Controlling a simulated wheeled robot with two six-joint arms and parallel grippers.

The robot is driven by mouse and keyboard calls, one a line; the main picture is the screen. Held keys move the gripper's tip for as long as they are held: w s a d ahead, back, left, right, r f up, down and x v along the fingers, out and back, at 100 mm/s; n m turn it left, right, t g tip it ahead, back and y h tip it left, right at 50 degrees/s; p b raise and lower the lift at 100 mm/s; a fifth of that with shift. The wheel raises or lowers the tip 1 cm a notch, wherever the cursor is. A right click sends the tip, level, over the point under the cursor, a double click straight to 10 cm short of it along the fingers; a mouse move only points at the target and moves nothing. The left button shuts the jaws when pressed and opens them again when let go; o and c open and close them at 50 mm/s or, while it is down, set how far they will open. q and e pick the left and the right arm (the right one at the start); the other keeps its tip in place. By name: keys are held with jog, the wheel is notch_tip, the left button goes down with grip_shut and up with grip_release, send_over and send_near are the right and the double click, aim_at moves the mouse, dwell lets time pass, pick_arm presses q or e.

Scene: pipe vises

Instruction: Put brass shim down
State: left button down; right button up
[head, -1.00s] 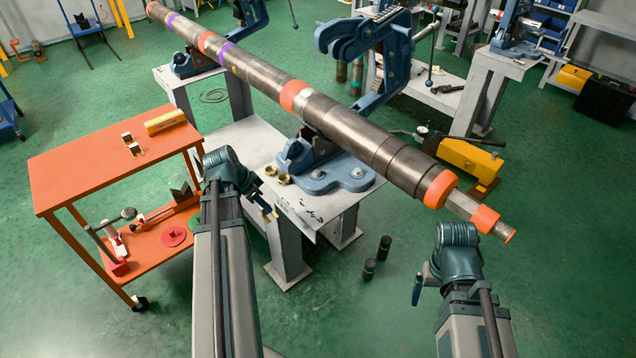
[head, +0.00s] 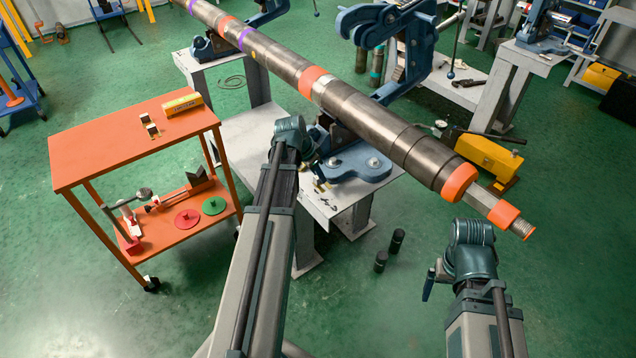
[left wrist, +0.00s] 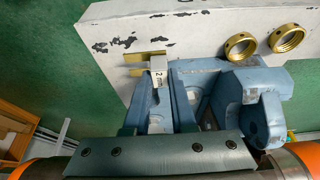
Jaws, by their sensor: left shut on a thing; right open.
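The brass shim (left wrist: 137,58) shows in the left wrist view, a thin gold strip with a grey block marked "2 mm" (left wrist: 158,72). My left gripper (left wrist: 160,85) is shut on the shim by this block. The shim is over the chipped white bench top (left wrist: 200,30), near its edge; I cannot tell whether it touches. In the head view my left gripper (head: 318,180) is at the bench beside the blue vise base, mostly hidden behind my wrist. My right gripper (head: 430,283) is open, low at the right, its fingers partly hidden.
Two brass rings (left wrist: 240,45) (left wrist: 289,38) lie on the bench near the shim. The blue vise (head: 355,165) and long steel pipe (head: 370,115) stand close by. An orange cart (head: 100,160) is at the left.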

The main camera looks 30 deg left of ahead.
aim_at(315, 178)
pick_arm(q)
jog(key=shift+s+f+b, duration=0.1)
jog(key=shift+f+b, duration=1.15)
jog(key=shift+f, duration=0.45)
pick_arm(e)
jog(key=shift+f, duration=1.65)
pick_arm(q)
jog(key=shift+f, duration=0.1)
pick_arm(e)
jog(key=shift+f, duration=0.1)
pick_arm(q)
jog(key=shift+f, duration=0.15)
jog(key=c, duration=0.7)
grip_release()
jog(key=shift+c, duration=0.2)
jog(key=shift+r, duration=0.25)
jog(key=shift+s+a+r+p, duration=0.1)
jog(key=shift+s+r+p, duration=0.05)
jog(key=shift+r+p, duration=0.4)
jog(key=p+v, duration=1)
jog(key=v, duration=0.1)
pick_arm(e)
notch_tip(315, 178, up, 11)
